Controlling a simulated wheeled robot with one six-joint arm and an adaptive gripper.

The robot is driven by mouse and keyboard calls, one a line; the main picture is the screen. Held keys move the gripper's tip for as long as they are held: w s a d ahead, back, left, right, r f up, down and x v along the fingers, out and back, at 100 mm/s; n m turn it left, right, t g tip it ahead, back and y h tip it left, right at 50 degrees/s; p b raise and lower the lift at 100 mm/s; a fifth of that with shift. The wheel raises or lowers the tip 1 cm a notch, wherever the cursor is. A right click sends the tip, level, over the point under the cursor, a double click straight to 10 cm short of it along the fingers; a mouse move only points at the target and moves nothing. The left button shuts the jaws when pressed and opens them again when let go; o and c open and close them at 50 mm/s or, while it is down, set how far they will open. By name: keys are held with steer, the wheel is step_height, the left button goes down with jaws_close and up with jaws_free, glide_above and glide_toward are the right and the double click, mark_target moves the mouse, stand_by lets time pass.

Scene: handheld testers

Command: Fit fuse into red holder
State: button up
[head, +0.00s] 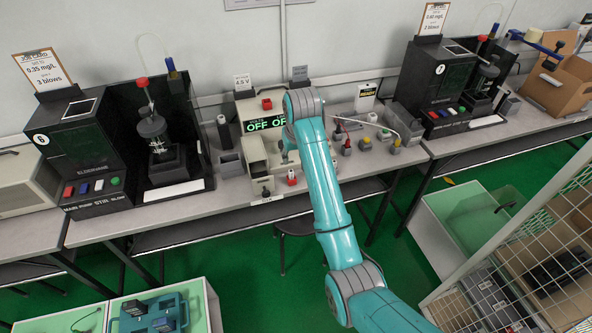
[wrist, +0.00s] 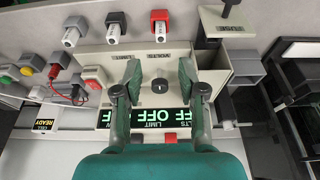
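A small red block (wrist: 158,15), likely the red holder, stands near the "FUSE" plate in the wrist view, with a pale cylindrical piece (wrist: 160,32) on its near side. It also shows in the head view (head: 291,174). A black block (wrist: 116,17) and a grey block (wrist: 75,22) beside it carry similar pale pieces. I cannot tell which piece, if any, is the fuse. My gripper (wrist: 160,78) is open and empty above the power supply's panel, its fingers on either side of a dark knob (wrist: 160,87). In the head view my arm mostly hides the gripper.
The "FUSE" plate (wrist: 236,29) has a dark upright lever. The supply display (wrist: 130,117) reads OFF. Small button boxes (wrist: 94,78) and red leads (wrist: 55,72) lie to the left in the wrist view. Black tester stations (head: 75,150) (head: 450,80) flank the middle bench.

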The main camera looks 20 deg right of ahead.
steer(key=shift+v, duration=0.8)
steer(key=s+f+t, duration=0.1)
steer(key=s+f, duration=0.5)
steer(key=f, duration=0.3)
steer(key=s+f+t, duration=0.2)
steer(key=s+f, duration=0.3)
steer(key=f, duration=0.5)
steer(key=s+f+t, duration=0.1)
steer(key=s+f, duration=0.2)
steer(key=s, duration=0.5)
steer(key=s+f+t, duration=0.2)
steer(key=s+f, duration=0.1)
steer(key=s, duration=0.6)
steer(key=s+r+t, duration=0.1)
steer(key=s+r, duration=0.2)
steer(key=s, duration=0.5)
steer(key=s+r+t, duration=0.1)
steer(key=s+r, duration=0.1)
steer(key=s, duration=0.7)
steer(key=s+r+t, duration=0.3)
steer(key=s+r, duration=1)
steer(key=r, duration=0.3)
steer(key=shift+s, duration=0.15)
